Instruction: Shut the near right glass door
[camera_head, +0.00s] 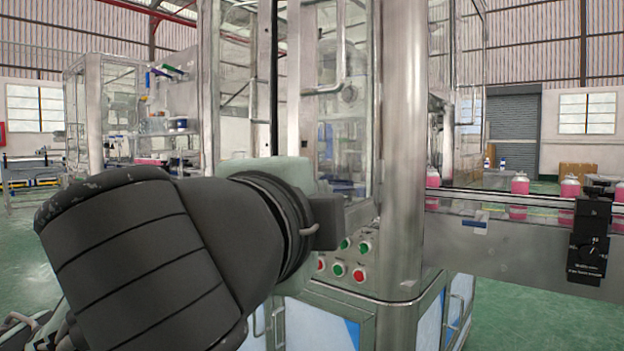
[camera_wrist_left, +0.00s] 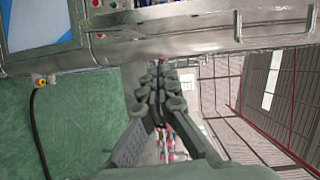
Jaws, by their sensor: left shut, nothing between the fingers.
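The near right glass door (camera_head: 352,135) of the steel machine stands upright in front of me in the head view, between a dark vertical gap and a thick steel corner post. A long metal handle (camera_head: 341,45) projects from it. How far it stands open I cannot tell. My left arm covers its lower left part. My left gripper's fingers are hidden behind the wrist in the head view. In the left wrist view my left gripper (camera_wrist_left: 160,70) is shut and empty, with its tips near the machine's steel edge (camera_wrist_left: 180,40); contact is unclear. My right gripper is not in view.
A left glass panel (camera_head: 235,60) with its own handle stands beside the gap. A panel with red and green buttons (camera_head: 345,262) is below the door. A conveyor (camera_head: 490,235) with pink bottles (camera_head: 520,185) runs off right. Green floor (camera_head: 540,320) is free at right.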

